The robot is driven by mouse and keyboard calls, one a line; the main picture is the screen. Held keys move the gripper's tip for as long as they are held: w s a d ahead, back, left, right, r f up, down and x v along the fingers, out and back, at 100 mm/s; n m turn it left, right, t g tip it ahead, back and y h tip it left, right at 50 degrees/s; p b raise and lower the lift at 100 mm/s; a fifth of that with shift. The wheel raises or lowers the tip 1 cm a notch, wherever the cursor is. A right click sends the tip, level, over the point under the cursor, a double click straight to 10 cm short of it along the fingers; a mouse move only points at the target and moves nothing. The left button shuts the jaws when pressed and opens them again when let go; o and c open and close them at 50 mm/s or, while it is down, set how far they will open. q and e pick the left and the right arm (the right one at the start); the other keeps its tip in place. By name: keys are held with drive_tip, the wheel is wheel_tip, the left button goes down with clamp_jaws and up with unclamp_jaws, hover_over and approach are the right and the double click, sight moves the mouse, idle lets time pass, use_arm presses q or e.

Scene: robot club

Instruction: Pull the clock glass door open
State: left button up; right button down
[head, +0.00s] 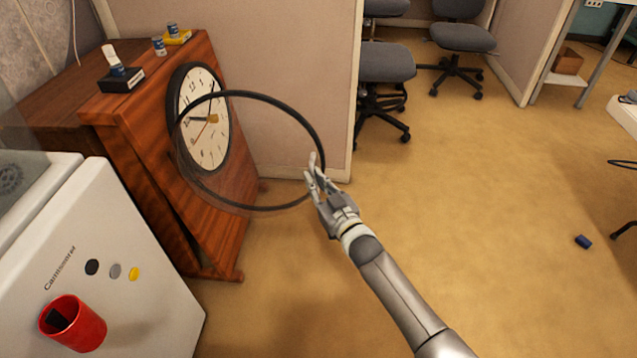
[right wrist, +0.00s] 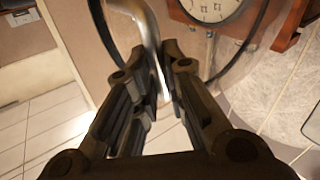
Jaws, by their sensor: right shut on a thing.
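The clock (head: 203,117) has a white round face and a dark rim, set in the front of a wooden cabinet. Its round glass door (head: 258,93) has a black rim and stands swung out from the face, to the right. My right gripper (head: 314,178) is at the right edge of the door's rim, shut on the door's handle. In the right wrist view the metal handle (right wrist: 146,30) runs between the fingers, with the clock face (right wrist: 210,8) behind. The fingers partly hide the handle. My left gripper is not in view.
The wooden cabinet (head: 150,150) carries small jars and boxes on top. A white machine (head: 110,260) with a red cup (head: 72,323) stands at lower left. A partition (head: 270,50) is behind. Office chairs (head: 385,65) stand farther back. The floor at right is mostly clear.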

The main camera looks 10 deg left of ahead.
drive_tip(key=shift+s+a+r, duration=0.15)
drive_tip(key=shift+a+r, duration=0.5)
drive_tip(key=c, duration=1.9)
unclamp_jaws()
drive_tip(key=shift+c, duration=0.2)
drive_tip(key=shift+o, duration=0.9)
drive_tip(key=shift+a, duration=0.25)
drive_tip(key=shift+d, duration=0.1)
drive_tip(key=f+v, duration=0.1)
drive_tip(key=v, duration=1.1)
drive_tip(key=shift+d, duration=0.45)
drive_tip(key=shift+f, duration=0.2)
